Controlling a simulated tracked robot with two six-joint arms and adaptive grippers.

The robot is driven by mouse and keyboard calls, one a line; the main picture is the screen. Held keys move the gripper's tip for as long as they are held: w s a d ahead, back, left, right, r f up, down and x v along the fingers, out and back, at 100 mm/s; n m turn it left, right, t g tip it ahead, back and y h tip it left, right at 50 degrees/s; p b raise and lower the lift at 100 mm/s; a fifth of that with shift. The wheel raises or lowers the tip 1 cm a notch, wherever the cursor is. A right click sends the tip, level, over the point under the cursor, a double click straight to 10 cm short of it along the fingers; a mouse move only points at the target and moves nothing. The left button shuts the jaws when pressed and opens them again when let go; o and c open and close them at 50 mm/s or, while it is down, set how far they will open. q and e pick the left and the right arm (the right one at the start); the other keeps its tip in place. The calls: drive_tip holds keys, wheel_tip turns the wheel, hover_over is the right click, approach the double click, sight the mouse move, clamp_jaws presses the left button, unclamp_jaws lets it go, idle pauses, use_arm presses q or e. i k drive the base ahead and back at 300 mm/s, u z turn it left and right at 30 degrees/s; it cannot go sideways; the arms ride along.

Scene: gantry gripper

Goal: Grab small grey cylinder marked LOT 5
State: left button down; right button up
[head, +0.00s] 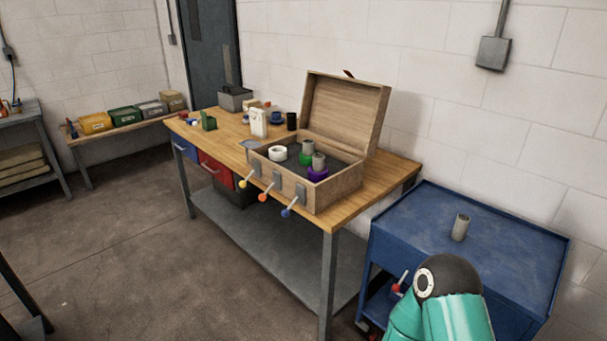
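A small grey cylinder (460,227) stands upright on top of the blue cart (520,245) at the right. Two more small grey cylinders show in the open wooden case (345,187) on the workbench: one (307,148) above a green ring (304,159), the other (318,161) above a purple ring (317,174). No LOT marking is readable on any of them at this size. A teal and black part of my arm is in front of the blue cart. Neither of my grippers shows.
The case on the wooden workbench (393,172) has its lid up and also holds a white ring (278,154). Levers with coloured knobs stick out from its front. A white container (258,122) and a dark cup (292,121) stand behind it. Most of the cart top is clear.

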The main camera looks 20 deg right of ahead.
sight(317, 161)
drive_tip(key=u, duration=0.4)
drive_tip(key=i, duration=1.35)
drive_tip(key=z, duration=0.65)
